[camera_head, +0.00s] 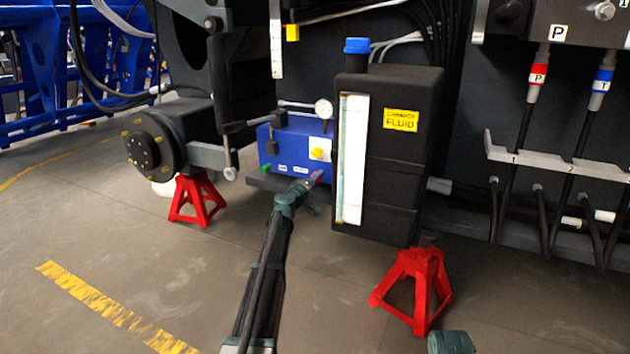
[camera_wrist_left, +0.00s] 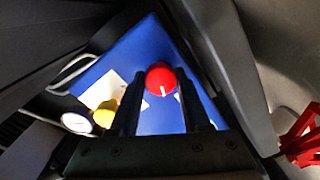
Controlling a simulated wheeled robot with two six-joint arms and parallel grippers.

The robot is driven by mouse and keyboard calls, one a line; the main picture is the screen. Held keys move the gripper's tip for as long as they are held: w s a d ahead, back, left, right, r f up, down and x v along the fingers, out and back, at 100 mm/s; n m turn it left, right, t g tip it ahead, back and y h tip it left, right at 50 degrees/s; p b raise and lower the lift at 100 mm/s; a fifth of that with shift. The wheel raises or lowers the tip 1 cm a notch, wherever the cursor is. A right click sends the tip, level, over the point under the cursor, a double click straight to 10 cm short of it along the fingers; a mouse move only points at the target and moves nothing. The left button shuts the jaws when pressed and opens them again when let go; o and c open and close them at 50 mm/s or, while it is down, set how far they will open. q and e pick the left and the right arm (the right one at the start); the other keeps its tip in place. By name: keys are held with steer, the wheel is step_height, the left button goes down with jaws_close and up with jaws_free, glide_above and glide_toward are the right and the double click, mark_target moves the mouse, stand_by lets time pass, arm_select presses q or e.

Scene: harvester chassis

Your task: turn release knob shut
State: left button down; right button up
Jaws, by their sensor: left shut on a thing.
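The release knob (camera_wrist_left: 161,79) is a round red knob with a white line on its face, on the front of a blue box (camera_head: 290,148). In the head view only a bit of red shows at my gripper's tip. My left gripper (camera_head: 314,180) reaches up to the right part of the box's front. In the left wrist view its two fingers (camera_wrist_left: 158,88) stand either side of the knob, shut on it. The white line is tilted slightly from upright. The fingers hide part of the knob's sides.
A yellow knob (camera_wrist_left: 103,117) on a white plate and a gauge (camera_head: 324,108) are close by. A black fluid tank (camera_head: 400,170) stands just right of my left gripper. Red stands (camera_head: 196,198) and (camera_head: 415,290) are on the floor. Floor in front is mostly clear.

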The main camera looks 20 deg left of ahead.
arm_select(q)
steer(key=m, duration=1.3)
steer(key=shift+f+b, duration=0.1)
steer(key=shift+b, duration=0.25)
stand_by(0.4)
steer(key=shift+c, duration=1.8)
jaws_free()
steer(key=s, duration=1.4)
steer(key=shift+d, duration=0.15)
